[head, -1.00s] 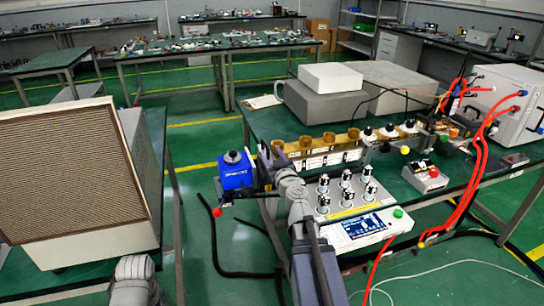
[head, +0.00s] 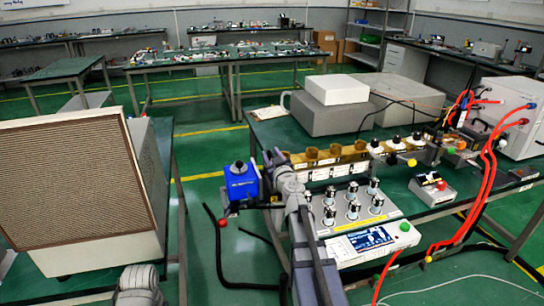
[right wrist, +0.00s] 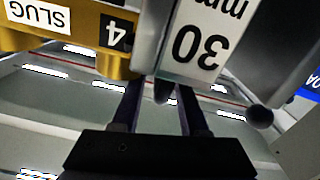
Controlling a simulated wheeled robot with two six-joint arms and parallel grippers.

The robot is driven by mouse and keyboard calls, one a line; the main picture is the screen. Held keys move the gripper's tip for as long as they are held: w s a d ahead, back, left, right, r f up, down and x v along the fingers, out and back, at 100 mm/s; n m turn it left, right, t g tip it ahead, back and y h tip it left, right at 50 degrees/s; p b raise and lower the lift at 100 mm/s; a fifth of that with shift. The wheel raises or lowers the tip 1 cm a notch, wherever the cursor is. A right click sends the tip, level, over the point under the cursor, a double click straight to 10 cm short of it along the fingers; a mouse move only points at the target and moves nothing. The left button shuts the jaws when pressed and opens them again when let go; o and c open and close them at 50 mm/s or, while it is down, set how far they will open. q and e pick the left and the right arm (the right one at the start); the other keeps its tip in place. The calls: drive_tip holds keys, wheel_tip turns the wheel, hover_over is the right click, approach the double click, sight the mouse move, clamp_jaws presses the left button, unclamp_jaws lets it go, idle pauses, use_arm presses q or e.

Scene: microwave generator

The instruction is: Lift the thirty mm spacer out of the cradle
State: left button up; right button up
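The spacer (right wrist: 203,35) fills the top centre of the right wrist view, a pale block with an upside-down "30 mm" label. To its left is a gold-coloured part of the cradle (right wrist: 117,65) with a "4" plate and a "SLUG" label. My right gripper (right wrist: 160,90) has two dark fingers standing apart, reaching up to the spacer's lower edge. Their tips are hidden, so whether they grip it is unclear. In the head view my right gripper (head: 276,168) is at the left end of the gold row (head: 326,156).
A blue box (head: 241,182) is just left of my right gripper. A grey panel with several round knobs and a screen (head: 372,238) lies right of my arm. Red cables (head: 478,200) run at the right. Large grey boxes (head: 330,115) stand behind.

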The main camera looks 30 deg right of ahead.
clamp_jaws()
idle(1.1)
